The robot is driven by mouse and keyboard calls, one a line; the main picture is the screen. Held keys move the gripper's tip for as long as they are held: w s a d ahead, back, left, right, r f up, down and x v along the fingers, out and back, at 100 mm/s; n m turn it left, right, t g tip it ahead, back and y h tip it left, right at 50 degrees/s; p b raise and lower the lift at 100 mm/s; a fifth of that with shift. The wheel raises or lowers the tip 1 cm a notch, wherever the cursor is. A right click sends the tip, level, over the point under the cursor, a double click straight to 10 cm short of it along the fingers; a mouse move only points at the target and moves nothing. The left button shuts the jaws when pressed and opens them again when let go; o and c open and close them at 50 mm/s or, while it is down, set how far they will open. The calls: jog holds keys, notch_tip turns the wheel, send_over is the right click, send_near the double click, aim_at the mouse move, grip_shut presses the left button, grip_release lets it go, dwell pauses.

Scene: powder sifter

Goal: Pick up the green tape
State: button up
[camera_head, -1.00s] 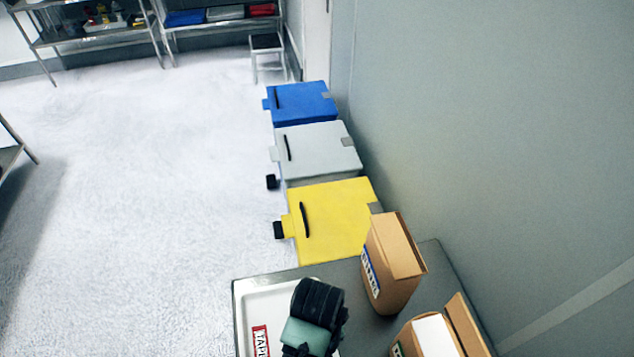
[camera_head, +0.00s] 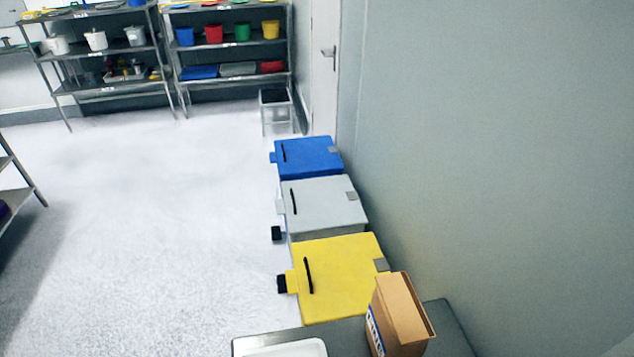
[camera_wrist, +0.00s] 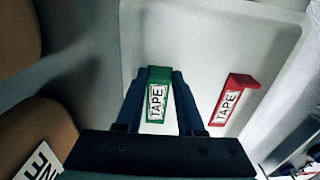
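The green tape (camera_wrist: 159,95), a small green block with a white TAPE label, is in the middle of the wrist view. My gripper (camera_wrist: 160,85) has its dark fingers on either side of it, and the tips look pressed against its sides. I cannot tell whether it is lifted off the tray. The white tray (camera_wrist: 215,50) lies behind it, and only the tray's rim (camera_head: 290,348) shows at the bottom of the head view. My gripper and the green tape are not in the head view now.
A red tape (camera_wrist: 232,98) stands close to the right of the green tape. A cardboard box (camera_head: 403,312) stands on the metal table (camera_head: 345,338). Brown boxes (camera_wrist: 20,35) lie left in the wrist view. Yellow (camera_head: 340,275), grey (camera_head: 325,205) and blue (camera_head: 308,157) bins line the wall; floor left is open.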

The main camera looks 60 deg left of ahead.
grip_shut()
